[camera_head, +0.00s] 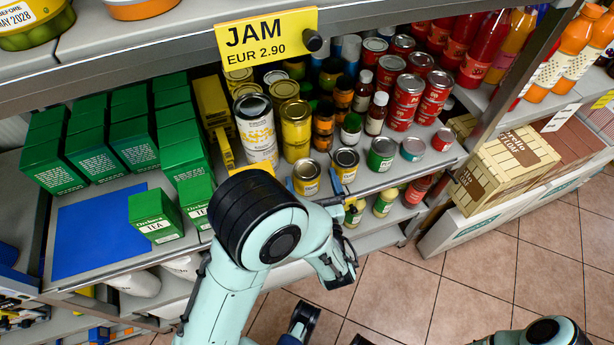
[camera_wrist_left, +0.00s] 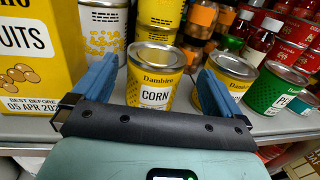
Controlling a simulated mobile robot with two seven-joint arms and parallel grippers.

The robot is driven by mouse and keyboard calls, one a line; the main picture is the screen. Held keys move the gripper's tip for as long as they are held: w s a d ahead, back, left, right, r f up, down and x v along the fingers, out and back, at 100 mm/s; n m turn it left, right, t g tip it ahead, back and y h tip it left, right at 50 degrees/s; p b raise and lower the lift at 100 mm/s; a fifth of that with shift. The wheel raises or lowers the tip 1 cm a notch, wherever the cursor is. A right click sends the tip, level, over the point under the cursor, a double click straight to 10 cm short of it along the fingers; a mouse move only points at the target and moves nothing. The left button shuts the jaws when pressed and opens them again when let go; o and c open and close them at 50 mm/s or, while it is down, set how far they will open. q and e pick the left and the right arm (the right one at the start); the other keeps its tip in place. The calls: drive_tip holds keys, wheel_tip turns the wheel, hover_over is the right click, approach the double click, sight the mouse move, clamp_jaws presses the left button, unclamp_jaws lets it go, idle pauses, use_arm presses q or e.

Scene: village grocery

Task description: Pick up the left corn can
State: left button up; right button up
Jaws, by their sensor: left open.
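The left corn can (camera_head: 306,177) is yellow with a silver lid and stands upright at the shelf's front edge. In the left wrist view the corn can (camera_wrist_left: 154,84) stands between the fingers of my open left gripper (camera_wrist_left: 156,98), apparently without being gripped. Its label reads CORN. The right finger partly covers a second, similar yellow can (camera_wrist_left: 232,68), which also stands in the head view (camera_head: 345,163). In the head view my left arm hides most of its gripper. My right gripper (camera_head: 330,332) shows as two dark, separated fingertips at the bottom edge, empty.
A green peas can (camera_wrist_left: 279,90) stands to the right of the second can. A tall white-and-yellow can (camera_head: 257,132) stands close behind, to the left. Red cans (camera_head: 405,98) and green tea boxes (camera_head: 155,215) flank the area. The shelf hangs overhead with a JAM sign (camera_head: 267,37).

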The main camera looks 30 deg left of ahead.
sight(305, 166)
use_arm(q)
drive_tip(key=x, duration=0.5)
drive_tip(key=shift+a+f+b, duration=0.1)
drive_tip(key=shift+a+b, duration=0.2)
drive_tip(key=shift+a, duration=0.05)
drive_tip(key=c, duration=1.2)
